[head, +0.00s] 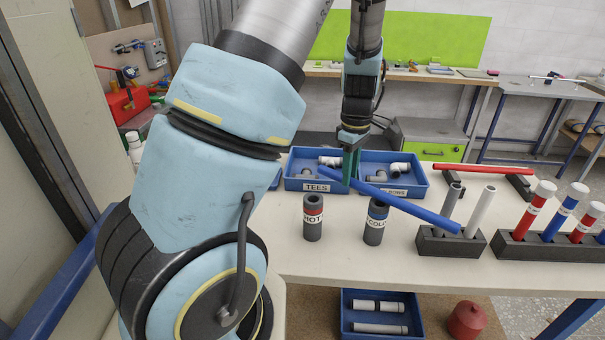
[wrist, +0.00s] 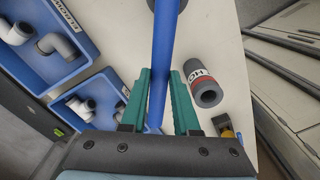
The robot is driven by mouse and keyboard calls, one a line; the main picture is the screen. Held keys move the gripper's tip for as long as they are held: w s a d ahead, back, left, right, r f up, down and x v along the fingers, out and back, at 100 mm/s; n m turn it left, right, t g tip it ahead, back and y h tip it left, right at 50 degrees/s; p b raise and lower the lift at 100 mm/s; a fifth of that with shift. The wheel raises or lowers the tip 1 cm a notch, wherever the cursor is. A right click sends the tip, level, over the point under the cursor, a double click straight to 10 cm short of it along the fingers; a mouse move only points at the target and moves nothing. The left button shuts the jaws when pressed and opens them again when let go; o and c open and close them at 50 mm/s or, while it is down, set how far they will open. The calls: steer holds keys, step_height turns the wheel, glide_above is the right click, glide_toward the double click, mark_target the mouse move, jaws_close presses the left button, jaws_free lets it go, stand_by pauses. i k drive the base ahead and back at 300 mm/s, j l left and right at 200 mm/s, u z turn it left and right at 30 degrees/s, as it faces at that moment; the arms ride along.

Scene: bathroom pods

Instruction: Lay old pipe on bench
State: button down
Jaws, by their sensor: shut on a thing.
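My gripper (head: 350,178) is over the bench, its green fingers pointing down, shut on a blue pipe (head: 410,208). It holds the pipe near one end. The pipe slants to the right, above the COLD socket (head: 376,222); its far end appears close to the black block with grey and white pipes. I cannot tell if it touches anything. In the wrist view the pipe (wrist: 162,60) runs between both fingers (wrist: 158,105). The bench (head: 330,262) has a pale top, bare at the front. A red pipe (head: 482,169) lies on black supports at the back right.
The HOT socket (head: 313,218) stands left of the COLD one. Blue bins of fittings (head: 315,185) are behind. A black block (head: 450,245) holds upright grey and white pipes; another (head: 545,250) holds red and blue ones. A blue crate (head: 381,337) sits below.

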mark_target(436, 166)
steer(key=l+u, duration=0.45)
steer(key=k+l+u, duration=0.15)
steer(key=l+u, duration=0.2)
steer(key=k+l+u, duration=0.3)
steer(key=l, duration=0.15)
steer(key=i+l, duration=0.05)
steer(key=i, duration=0.05)
